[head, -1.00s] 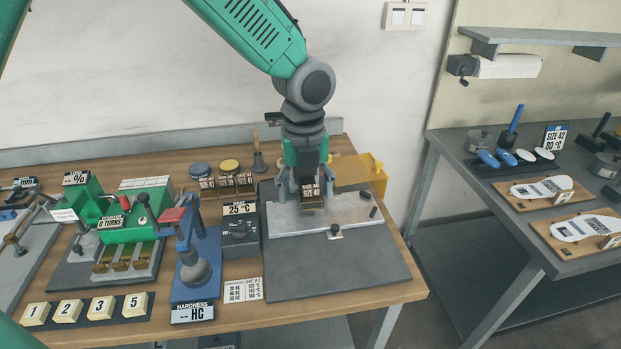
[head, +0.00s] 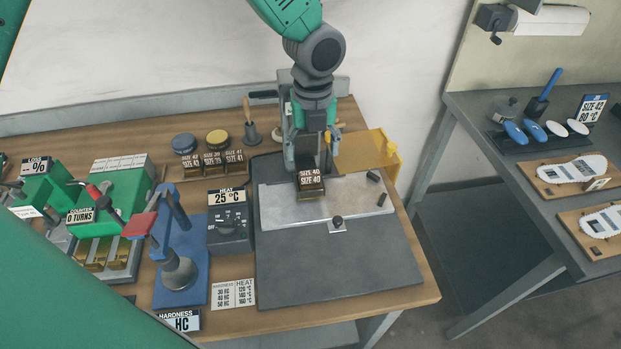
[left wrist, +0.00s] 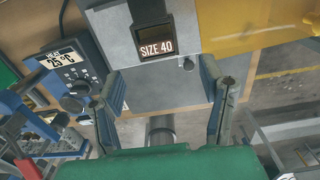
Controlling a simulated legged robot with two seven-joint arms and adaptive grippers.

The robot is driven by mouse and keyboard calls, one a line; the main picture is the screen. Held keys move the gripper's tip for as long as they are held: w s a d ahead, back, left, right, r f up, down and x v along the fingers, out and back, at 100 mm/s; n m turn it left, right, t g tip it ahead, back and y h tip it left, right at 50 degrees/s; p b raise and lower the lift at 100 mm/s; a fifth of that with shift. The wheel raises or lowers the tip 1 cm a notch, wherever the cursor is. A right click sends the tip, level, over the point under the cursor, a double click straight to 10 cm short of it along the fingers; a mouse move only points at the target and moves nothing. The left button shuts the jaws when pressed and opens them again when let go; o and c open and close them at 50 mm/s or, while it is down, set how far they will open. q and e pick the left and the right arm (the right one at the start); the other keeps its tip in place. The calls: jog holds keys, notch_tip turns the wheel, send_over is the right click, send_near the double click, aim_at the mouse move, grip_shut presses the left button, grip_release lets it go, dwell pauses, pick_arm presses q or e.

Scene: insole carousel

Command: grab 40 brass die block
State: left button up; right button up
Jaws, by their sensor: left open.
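The brass die block (head: 311,181) carries a dark label reading SIZE 40. It sits on the pale metal plate (head: 280,205) of the grey press base, near the plate's back edge. In the left wrist view the block (left wrist: 155,40) shows upright ahead of the fingers. My left gripper (head: 309,160) points down just behind and above the block. In the left wrist view its two fingers (left wrist: 162,85) are spread wide with nothing between them, and the block appears beyond the tips. Contact with the block cannot be made out. My right gripper is not in view.
A yellow translucent guard (head: 365,152) stands right of the gripper. The heat control box (head: 230,222) and blue hardness tester (head: 182,265) stand left. Several labelled blocks (head: 213,160) sit at the back left. The front of the dark base (head: 335,265) is clear.

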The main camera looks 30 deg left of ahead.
aim_at(309, 172)
pick_arm(q)
jog(key=shift+w+d+f, duration=0.1)
jog(key=shift+f, duration=0.5)
jog(key=shift+w+d+f, duration=0.1)
jog(key=shift+f, duration=0.45)
jog(key=f, duration=0.1)
jog(key=a+f, duration=0.1)
jog(key=f, duration=0.3)
jog(key=shift+s+a+f, duration=0.1)
jog(key=shift+s+a, duration=0.1)
jog(key=shift+a, duration=0.15)
jog(key=shift+f, duration=0.3)
jog(key=shift+d+f, duration=0.1)
jog(key=shift+d, duration=0.55)
jog(key=c, duration=1.4)
jog(key=shift+a, duration=0.35)
grip_shut()
